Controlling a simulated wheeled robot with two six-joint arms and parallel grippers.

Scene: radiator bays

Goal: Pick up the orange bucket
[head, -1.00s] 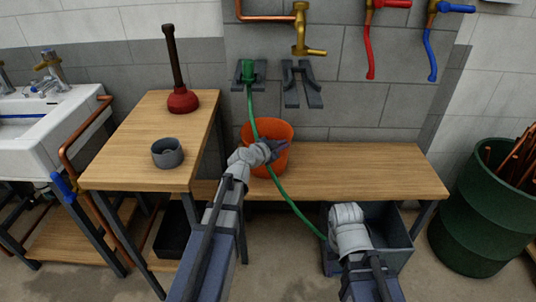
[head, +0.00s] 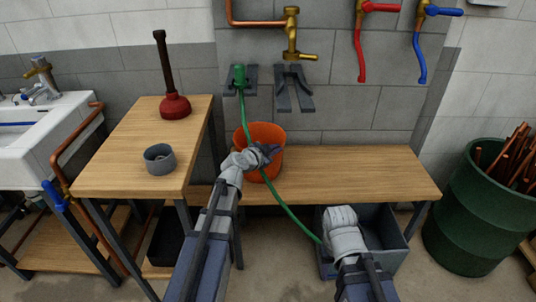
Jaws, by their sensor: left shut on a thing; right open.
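The orange bucket (head: 262,133) stands upright on the low wooden bench, near its left end. My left gripper (head: 268,154) is at the bucket's front rim and is shut on it. The arm and jaws hide part of the bucket's front. My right gripper (head: 341,218) is lower right, in front of the bench and over the grey bin; its fingertips are hard to make out behind the wrist.
A green hose (head: 288,210) runs from a wall holder (head: 239,80) down past the bucket to the grey bin (head: 393,250). A taller table (head: 125,140) at left bears a plunger (head: 174,107) and a grey cup (head: 160,158). The bench's right part (head: 370,175) is clear.

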